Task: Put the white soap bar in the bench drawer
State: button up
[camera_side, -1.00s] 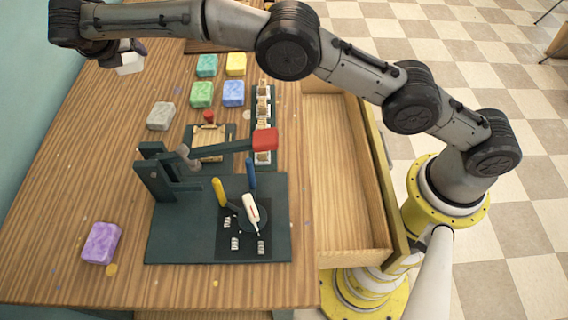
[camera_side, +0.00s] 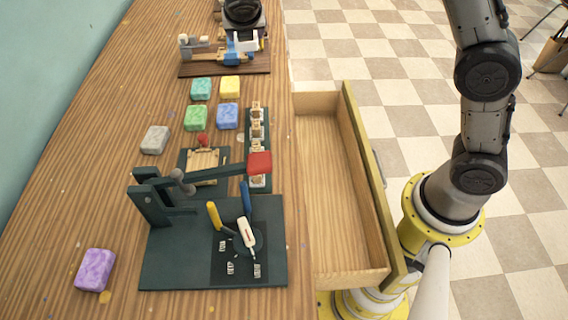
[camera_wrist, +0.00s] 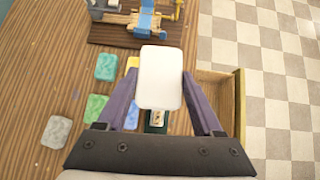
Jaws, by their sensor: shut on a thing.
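The white soap bar (camera_wrist: 160,77) is held upright between the two purple fingers of my gripper (camera_wrist: 160,88) in the wrist view. The gripper is shut on its sides and holds it above the bench. In the side view my dark wrist shows at the top edge, with the white bar (camera_side: 246,45) below it, partly cut off from clear view. The bench drawer (camera_side: 335,205) is pulled open at the bench's right side and looks empty. It also shows in the wrist view (camera_wrist: 239,105), to the right of the gripper.
Teal (camera_side: 201,88), yellow (camera_side: 230,86), green, blue and grey soaps lie on the bench; a purple soap (camera_side: 95,270) lies at front left. A dark stamping press (camera_side: 160,200) with a red handle stands beside the drawer. A wooden board (camera_side: 200,70) with a blue device is at the back.

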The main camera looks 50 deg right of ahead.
jog(key=s+d+f, duration=0.3)
jog(key=s+d, duration=0.2)
jog(key=s, duration=0.3)
jog(key=s+d+f, duration=0.2)
jog(key=s+d, duration=0.2)
jog(key=s, duration=0.4)
jog(key=shift+m, duration=0.3)
jog(key=f, duration=2.7)
jog(key=shift+w+d+f, duration=0.1)
jog(key=shift+w+f, duration=0.1)
jog(key=shift+f, duration=2.75)
jog(key=shift+w+f, duration=0.1)
jog(key=shift+f, duration=0.1)
jog(key=o, duration=1.4)
jog(key=shift+o, duration=0.2)
jog(key=shift+r, duration=0.15)
